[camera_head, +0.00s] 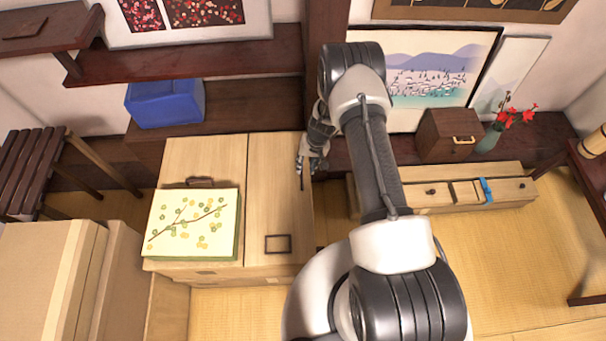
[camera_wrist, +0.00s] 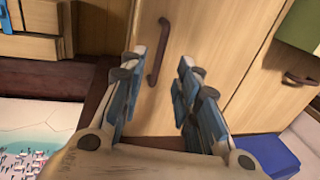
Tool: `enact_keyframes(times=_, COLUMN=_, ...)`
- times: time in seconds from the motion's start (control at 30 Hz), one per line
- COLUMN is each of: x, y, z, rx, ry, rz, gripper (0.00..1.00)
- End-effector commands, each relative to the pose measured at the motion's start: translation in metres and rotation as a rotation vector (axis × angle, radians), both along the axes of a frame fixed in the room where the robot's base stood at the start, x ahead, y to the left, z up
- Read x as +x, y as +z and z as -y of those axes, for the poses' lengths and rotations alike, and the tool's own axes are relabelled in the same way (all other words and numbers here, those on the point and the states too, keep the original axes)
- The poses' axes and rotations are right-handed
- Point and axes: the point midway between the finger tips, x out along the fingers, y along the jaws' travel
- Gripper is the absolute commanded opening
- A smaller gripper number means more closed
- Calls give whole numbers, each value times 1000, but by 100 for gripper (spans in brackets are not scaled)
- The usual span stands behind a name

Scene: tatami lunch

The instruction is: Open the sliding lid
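A low light-wood chest stands in the middle of the head view, with two panels side by side on top. The right panel (camera_head: 275,205) is bare but for a dark square outline near its front. A dark bar handle (camera_wrist: 158,50) stands along this panel's edge; it also shows in the head view (camera_head: 302,184). My gripper (camera_head: 306,163) is over that panel's right edge. In the wrist view my gripper (camera_wrist: 160,75) is open and empty, with the handle showing between and beyond its fingers. Contact cannot be told. Both panels look closed.
A yellow-green patterned box (camera_head: 192,225) lies on the chest's left panel (camera_head: 200,158), in front of its dark handle (camera_head: 200,181). A blue bin (camera_head: 165,102) stands behind on a dark ledge. A low drawer unit (camera_head: 470,192) and a framed picture (camera_head: 440,65) are at right.

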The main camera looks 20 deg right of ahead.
Motion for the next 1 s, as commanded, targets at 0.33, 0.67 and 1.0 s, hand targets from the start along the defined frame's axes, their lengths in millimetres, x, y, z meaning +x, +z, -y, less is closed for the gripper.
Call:
enact_keyframes(times=0.33, x=2, y=-54, z=-11, rx=1, ry=0, rz=0, gripper=30)
enact_keyframes(times=0.67, x=2, y=-60, z=-12, rx=0, ry=0, rz=0, gripper=30)
enact_keyframes(times=1.0, x=2, y=-60, z=-12, rx=0, ry=0, rz=0, gripper=12)
